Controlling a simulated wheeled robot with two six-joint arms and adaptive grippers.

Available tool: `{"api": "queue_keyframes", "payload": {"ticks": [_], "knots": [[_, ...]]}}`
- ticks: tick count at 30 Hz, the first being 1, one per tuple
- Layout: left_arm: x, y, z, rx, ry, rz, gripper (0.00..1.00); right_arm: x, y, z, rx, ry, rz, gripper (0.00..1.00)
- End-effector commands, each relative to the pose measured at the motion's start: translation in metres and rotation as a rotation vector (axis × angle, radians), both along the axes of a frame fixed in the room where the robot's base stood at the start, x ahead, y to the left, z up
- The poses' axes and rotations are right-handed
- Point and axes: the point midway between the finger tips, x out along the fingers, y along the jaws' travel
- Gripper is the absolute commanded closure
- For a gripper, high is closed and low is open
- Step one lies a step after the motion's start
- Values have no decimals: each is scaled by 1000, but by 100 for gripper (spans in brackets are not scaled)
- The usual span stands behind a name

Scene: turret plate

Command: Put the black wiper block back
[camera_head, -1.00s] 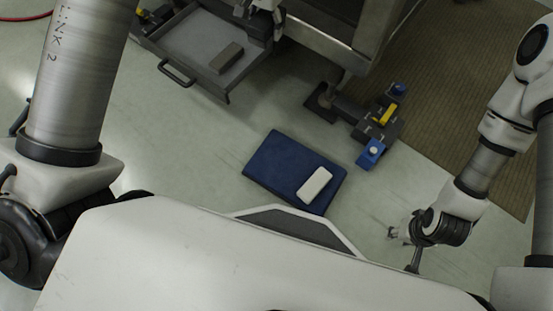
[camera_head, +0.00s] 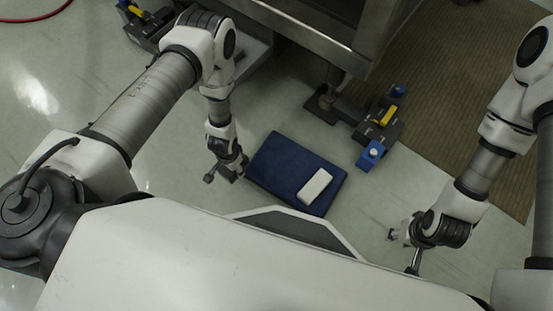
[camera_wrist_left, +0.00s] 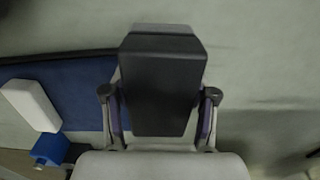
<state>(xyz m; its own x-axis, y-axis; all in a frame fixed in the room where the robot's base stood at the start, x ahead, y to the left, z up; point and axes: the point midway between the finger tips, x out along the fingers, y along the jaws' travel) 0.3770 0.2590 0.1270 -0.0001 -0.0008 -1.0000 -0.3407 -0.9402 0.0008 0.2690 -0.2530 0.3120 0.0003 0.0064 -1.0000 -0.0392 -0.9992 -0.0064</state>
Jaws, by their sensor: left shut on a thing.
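The black wiper block (camera_wrist_left: 160,85) sits between the fingers of my left gripper (camera_wrist_left: 159,96) in the left wrist view. My left gripper (camera_head: 226,173) is shut on it, and in the head view it hangs just left of the blue mat (camera_head: 277,157). The block is hard to make out from the dark fingers there. A white block (camera_head: 315,185) lies on the right part of the mat; the left wrist view shows this white block (camera_wrist_left: 30,104) too. My right gripper (camera_head: 401,252) is open and empty at the lower right, apart from the mat.
A dark fixture with a yellow piece (camera_head: 383,117) and blue knobs stands right of the mat, by the metal machine (camera_head: 318,40). A brown ribbed mat (camera_head: 440,100) covers the right floor. Floor between mat and right gripper is clear.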

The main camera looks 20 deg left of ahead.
Motion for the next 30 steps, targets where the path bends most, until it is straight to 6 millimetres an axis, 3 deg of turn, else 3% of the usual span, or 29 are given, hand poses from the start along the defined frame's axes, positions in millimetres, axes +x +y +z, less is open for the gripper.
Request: {"api": "queue_keyframes", "payload": {"ticks": [8,12,15,19,24,30], "knots": [[51,-63,-15,-2,-8,-7,75,0,0,-37,0,0,0,60],[79,-97,-26,-1,-8,-6,75,0,0,-76,0,0,0,60],[92,-113,-23,-1,-5,-3,75,0,0,-91,0,1,0,60],[97,-121,-24,0,-1,0,75,0,0,-99,0,0,-1,60],[97,-121,-52,0,-1,0,75,1,-1,-127,-1,-4,-6,60],[97,-121,-49,-1,-2,0,80,2,-1,-123,-1,-5,-7,60]]}}
